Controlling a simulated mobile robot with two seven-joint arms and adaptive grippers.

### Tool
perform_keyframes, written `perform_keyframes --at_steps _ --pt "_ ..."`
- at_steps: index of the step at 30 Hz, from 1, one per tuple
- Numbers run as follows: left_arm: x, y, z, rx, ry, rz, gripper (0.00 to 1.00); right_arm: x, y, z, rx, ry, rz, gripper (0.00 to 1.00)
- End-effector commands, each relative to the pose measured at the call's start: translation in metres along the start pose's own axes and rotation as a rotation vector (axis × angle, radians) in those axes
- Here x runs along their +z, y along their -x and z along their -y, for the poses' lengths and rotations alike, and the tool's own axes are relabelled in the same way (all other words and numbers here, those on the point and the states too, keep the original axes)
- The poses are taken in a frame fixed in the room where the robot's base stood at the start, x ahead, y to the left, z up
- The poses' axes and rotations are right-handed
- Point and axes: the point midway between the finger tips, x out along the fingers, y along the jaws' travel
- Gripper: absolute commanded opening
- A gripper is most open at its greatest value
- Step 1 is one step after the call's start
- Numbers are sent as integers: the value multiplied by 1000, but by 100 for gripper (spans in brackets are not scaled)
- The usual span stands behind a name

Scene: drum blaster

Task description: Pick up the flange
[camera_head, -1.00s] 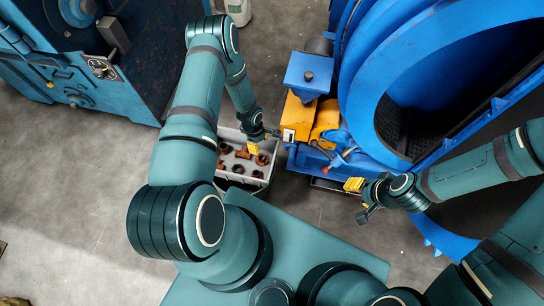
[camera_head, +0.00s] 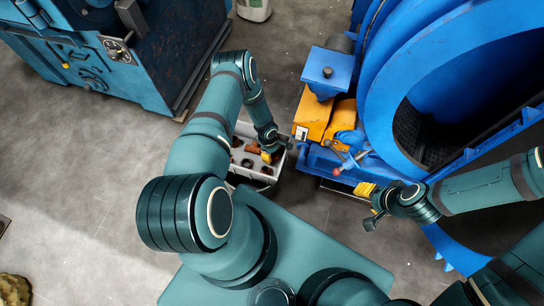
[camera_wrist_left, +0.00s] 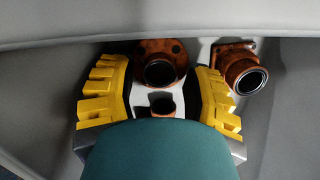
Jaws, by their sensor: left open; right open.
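A pale grey crate (camera_head: 236,181) holds several rust-brown flanges (camera_head: 250,147), partly hidden by my left arm. My left gripper (camera_head: 268,156) is open, with its yellow fingers over the right part of the crate. In the left wrist view, one flange (camera_wrist_left: 160,62) with a round plate and dark bore lies between and beyond the yellow fingers of my left gripper (camera_wrist_left: 160,85). A smaller brown ring (camera_wrist_left: 163,105) lies nearer. Another flange (camera_wrist_left: 240,68) lies outside the right finger. I cannot tell whether the fingers touch any flange. My right gripper (camera_head: 367,192) is open and empty.
A large blue machine (camera_head: 375,90) with a yellow-orange part (camera_head: 313,116) stands close to the right of the crate. A blue cabinet (camera_head: 80,50) stands at the upper left. The grey floor (camera_head: 90,190) left of the crate is clear. The crate walls surround the flanges.

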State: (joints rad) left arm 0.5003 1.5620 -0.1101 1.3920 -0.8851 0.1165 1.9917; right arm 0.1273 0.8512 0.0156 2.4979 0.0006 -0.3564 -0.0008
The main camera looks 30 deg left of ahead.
Motion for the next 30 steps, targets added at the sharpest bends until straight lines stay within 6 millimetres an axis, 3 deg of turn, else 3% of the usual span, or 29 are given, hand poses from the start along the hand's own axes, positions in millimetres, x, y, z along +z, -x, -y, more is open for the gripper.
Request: perform_keyframes --at_steps 3,11,14,15,16,30 --pt "0 -10 0 2 -1 1 50 0 -4 -2 0 0 -2 47" --pt "0 -10 -1 3 0 0 50 -1 -4 -1 0 0 -2 47" --pt "0 -10 -1 3 0 0 20 -1 -4 -1 0 0 -2 47" --pt "0 -10 -1 3 0 0 6 -1 -4 -1 0 0 -2 47" --pt "0 -10 -1 3 0 0 0 0 -4 -1 0 0 -2 47" --pt "1 -4 -1 2 -2 0 0 0 -1 0 0 0 -1 47"
